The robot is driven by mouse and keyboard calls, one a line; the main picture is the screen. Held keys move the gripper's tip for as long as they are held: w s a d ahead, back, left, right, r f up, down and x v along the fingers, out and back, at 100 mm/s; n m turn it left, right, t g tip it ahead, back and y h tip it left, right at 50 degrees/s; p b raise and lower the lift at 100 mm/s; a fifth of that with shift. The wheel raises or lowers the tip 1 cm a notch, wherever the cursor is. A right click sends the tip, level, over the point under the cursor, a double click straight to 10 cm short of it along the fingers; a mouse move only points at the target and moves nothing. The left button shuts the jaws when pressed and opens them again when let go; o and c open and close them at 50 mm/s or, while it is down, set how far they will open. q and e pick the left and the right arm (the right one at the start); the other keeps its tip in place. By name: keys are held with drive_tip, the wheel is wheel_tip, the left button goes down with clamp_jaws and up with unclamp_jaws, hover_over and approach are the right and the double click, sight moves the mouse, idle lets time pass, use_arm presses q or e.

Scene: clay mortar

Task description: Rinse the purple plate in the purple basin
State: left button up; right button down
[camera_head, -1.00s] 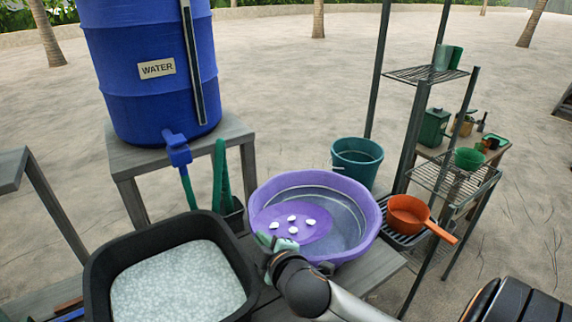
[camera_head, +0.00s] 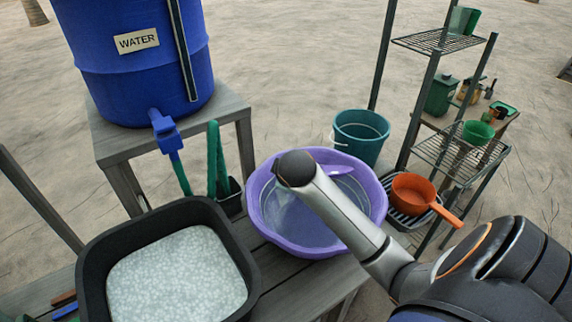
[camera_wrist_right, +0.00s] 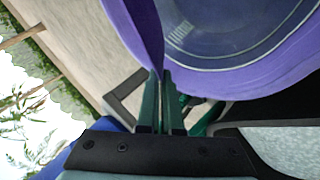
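The purple basin (camera_head: 262,222) stands on the wooden table in the head view, with clear water visible inside. My right arm reaches over it from the right. In the right wrist view my right gripper (camera_wrist_right: 161,80) has its green fingers close together on the edge of the purple plate (camera_wrist_right: 138,25), which is seen nearly edge-on. The basin's rim (camera_wrist_right: 255,82) is just beside it. In the head view a piece of the plate (camera_head: 340,170) shows beyond my wrist, tilted over the basin; the rest and the fingers are hidden. My left gripper is not in view.
A black tub (camera_head: 92,262) of pale speckled contents stands left of the basin. A blue water barrel (camera_head: 135,75) with a tap is behind.

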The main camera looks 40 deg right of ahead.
wheel_tip(320, 180, down, 15)
idle(0.8)
drive_tip(key=shift+f, duration=0.25)
drive_tip(key=shift+f, duration=0.35)
drive_tip(key=shift+r, duration=0.15)
idle(0.5)
drive_tip(key=shift+w, duration=0.15)
